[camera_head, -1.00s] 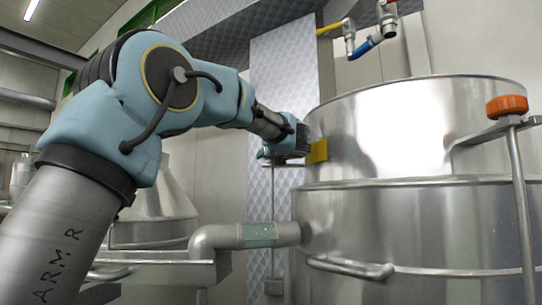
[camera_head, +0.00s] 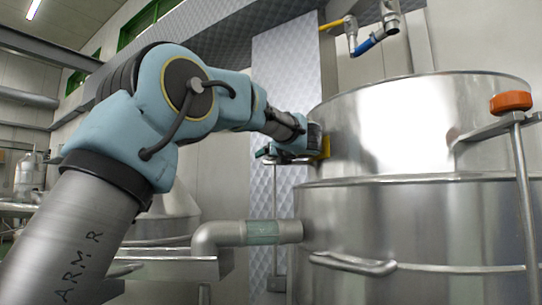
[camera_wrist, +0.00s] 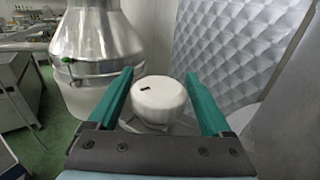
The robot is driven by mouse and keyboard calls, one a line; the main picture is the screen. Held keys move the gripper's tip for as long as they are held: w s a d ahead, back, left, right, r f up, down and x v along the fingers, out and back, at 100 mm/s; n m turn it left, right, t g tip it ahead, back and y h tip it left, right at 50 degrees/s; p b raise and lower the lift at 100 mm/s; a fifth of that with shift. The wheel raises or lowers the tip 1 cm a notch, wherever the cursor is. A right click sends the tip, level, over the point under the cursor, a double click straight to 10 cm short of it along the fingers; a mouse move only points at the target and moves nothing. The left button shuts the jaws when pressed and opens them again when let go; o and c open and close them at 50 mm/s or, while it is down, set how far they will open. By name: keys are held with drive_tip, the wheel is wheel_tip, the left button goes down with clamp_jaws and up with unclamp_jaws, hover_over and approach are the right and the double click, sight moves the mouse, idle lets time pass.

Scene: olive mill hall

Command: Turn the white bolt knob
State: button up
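The white bolt knob (camera_wrist: 159,98) shows in the wrist view as a round white cap with a small dark mark on top. My gripper (camera_wrist: 160,78) is open, with one green finger on each side of the knob. The knob lies between the fingers as seen from the wrist, and a gap shows on both sides of it. I cannot tell how far below the fingertips it is. In the head view my gripper (camera_head: 268,153) is beside the large steel tank, and the knob cannot be made out there.
A large steel tank (camera_head: 400,230) with a yellow plate (camera_head: 325,146) stands right of my gripper. A steel pipe (camera_head: 218,236) runs below my arm. An orange knob (camera_head: 511,102) tops a rod at the right. A steel cone vessel (camera_wrist: 98,40) and a quilted metal panel (camera_wrist: 235,45) stand behind.

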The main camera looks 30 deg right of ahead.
drive_tip(key=shift+o, duration=0.3)
drive_tip(key=shift+r, duration=0.15)
drive_tip(key=shift+s, duration=0.1)
drive_tip(key=s+b, duration=0.4)
drive_tip(key=s, duration=0.3)
drive_tip(key=shift+a, duration=0.4)
drive_tip(key=shift+s, duration=0.1)
